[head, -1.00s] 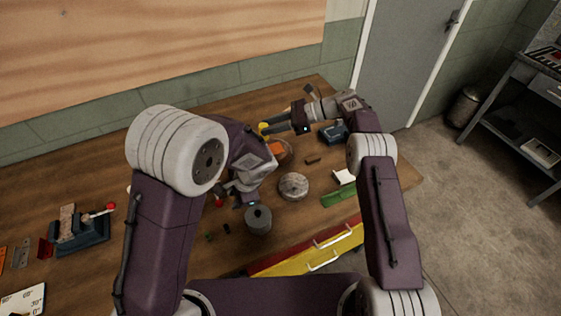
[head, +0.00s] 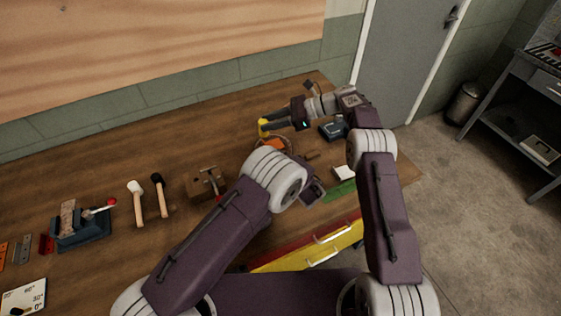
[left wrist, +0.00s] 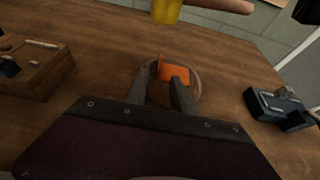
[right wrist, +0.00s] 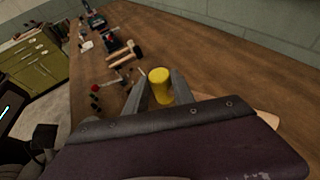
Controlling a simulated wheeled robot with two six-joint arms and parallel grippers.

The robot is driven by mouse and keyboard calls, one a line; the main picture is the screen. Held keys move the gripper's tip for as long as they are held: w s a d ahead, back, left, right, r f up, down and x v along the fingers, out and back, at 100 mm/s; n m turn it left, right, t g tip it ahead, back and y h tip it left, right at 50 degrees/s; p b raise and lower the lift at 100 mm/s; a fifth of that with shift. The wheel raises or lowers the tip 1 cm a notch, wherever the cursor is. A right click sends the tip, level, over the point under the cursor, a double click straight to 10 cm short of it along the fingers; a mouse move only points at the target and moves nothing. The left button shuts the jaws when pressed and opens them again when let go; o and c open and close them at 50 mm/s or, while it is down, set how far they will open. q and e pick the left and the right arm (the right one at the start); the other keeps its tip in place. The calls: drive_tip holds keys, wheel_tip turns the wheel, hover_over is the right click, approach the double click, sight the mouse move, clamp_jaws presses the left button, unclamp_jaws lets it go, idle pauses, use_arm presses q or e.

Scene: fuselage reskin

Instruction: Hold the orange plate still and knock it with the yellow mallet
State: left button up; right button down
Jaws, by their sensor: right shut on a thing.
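The orange plate (head: 273,145) shows on a round brown base past my left arm. In the left wrist view, the plate (left wrist: 174,74) has a low upright edge on its left. My left gripper (left wrist: 160,82) has its fingers apart, just in front of the plate; I cannot tell whether they touch it. In the head view my left arm hides this gripper. My right gripper (head: 280,122) is shut on the yellow mallet (head: 263,127), whose yellow head (right wrist: 160,84) shows between the fingers in the right wrist view. The mallet is above and behind the plate, apart from it.
A white-headed mallet (head: 136,200) and a black-headed mallet (head: 159,192) lie left of a wooden block (head: 205,184). A dark blue device (head: 333,131) stands right of the plate. The table's back left is clear.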

sight(273, 143)
use_arm(q)
drive_tip(key=x, duration=0.6)
drive_tip(key=shift+w+a+f, duration=0.1)
drive_tip(key=shift+a, duration=0.05)
clamp_jaws()
idle(2.1)
